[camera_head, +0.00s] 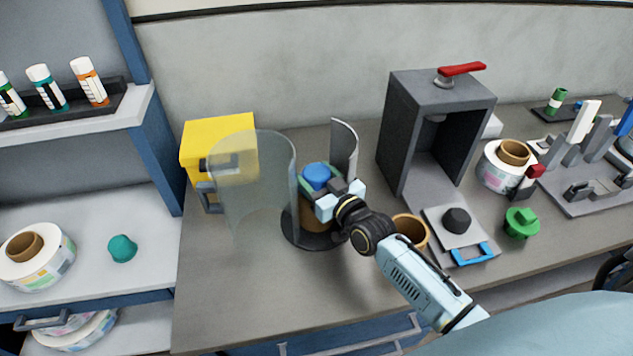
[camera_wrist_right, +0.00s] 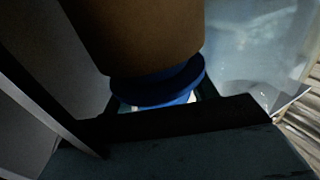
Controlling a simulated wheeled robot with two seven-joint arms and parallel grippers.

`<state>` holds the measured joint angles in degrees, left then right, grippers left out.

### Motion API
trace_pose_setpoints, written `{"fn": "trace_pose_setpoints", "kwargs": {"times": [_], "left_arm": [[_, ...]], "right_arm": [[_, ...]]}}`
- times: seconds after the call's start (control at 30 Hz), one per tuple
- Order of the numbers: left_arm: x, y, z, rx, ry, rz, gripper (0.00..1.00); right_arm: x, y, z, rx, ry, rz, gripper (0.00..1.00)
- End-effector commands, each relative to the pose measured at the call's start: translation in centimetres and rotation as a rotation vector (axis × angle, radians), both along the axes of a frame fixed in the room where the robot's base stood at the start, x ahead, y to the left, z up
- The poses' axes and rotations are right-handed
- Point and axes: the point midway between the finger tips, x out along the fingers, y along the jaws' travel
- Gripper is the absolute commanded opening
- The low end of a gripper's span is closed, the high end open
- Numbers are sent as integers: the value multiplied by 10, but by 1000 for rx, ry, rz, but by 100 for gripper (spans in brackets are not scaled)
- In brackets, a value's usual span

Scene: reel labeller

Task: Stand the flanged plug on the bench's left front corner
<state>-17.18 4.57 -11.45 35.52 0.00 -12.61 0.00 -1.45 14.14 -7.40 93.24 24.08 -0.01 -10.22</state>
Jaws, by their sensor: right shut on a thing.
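A blue flanged plug (camera_head: 316,176) sits at the top of a brown cardboard core (camera_head: 314,220) inside the clear curved guard, over a round dark base. My right gripper (camera_head: 325,192) reaches in from the right and is shut on the blue plug. In the right wrist view, the blue flange (camera_wrist_right: 165,88) shows between the dark fingers, against the brown core (camera_wrist_right: 135,35); I cannot tell whether the two touch. The bench's (camera_head: 225,305) left front corner is bare. My left gripper is not in view.
The clear guard (camera_head: 255,185) stands left of the plug, with a yellow box (camera_head: 220,140) behind. Right are an open brown ring (camera_head: 410,230), a grey press (camera_head: 440,115), a green flanged piece (camera_head: 521,223) and a label reel (camera_head: 497,172). Shelves stand left of the bench.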

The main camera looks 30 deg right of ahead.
Motion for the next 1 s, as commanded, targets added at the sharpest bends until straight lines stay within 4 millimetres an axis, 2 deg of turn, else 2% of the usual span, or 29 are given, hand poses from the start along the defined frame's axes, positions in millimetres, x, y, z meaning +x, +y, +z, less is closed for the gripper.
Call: {"fn": "trace_pose_setpoints", "kwargs": {"times": [0.13, 0.57, 0.6, 0.7, 0.73, 1.0], "left_arm": [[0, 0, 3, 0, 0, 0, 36], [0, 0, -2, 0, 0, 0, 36], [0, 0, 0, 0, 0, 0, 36], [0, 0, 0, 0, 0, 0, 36], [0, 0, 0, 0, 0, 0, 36], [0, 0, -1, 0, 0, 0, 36]], "right_arm": [[0, 0, -12, -2, -1, 0, 33], [0, 0, -19, -1, -3, 0, 33], [0, 0, -18, -1, -2, 0, 63], [0, 0, -18, -1, -2, 0, 76], [0, 0, -18, -1, -2, 0, 79], [0, 0, -18, -1, -2, 0, 79]]}}
